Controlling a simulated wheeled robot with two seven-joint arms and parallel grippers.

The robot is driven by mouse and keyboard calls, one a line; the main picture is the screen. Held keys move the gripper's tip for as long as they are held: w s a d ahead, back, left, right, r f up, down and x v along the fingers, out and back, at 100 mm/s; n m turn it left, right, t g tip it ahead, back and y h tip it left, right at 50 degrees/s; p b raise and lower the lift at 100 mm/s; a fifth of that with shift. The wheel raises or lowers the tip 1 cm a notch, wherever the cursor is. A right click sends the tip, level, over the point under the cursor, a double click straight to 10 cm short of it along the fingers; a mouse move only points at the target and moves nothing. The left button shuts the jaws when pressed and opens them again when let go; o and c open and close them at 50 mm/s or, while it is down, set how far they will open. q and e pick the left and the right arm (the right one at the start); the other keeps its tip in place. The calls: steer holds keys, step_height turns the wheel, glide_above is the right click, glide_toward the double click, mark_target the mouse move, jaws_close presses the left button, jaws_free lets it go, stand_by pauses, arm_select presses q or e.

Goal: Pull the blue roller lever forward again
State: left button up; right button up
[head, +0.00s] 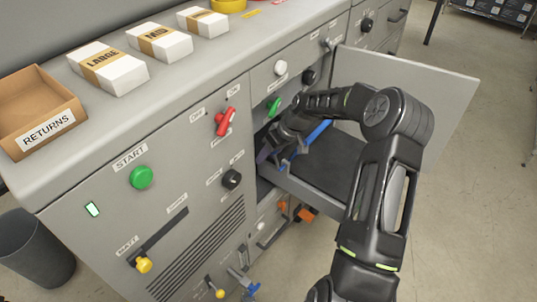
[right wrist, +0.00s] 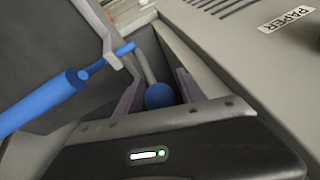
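The blue ball knob of a lever (right wrist: 160,95) sits between the two fingers of my right gripper (right wrist: 160,80) in the right wrist view. Its pale stem runs up and away from the ball. The fingers stand apart on either side, with small gaps visible beside the ball. In the head view my right gripper (head: 280,155) reaches into the open bay of the grey machine, and the knob cannot be made out there. A blue roller (head: 318,132) lies beside the gripper; it also shows at the left of the right wrist view (right wrist: 45,105). My left gripper is out of view.
An open grey door (head: 420,85) stands right of the bay, close behind my right arm. A dark tray (head: 325,165) lies below the arm. The front panel carries a red lever (head: 225,121) and green button (head: 141,177). Boxes and a returns tray (head: 70,132) sit on top.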

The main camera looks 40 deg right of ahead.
jaws_close()
stand_by(1.1)
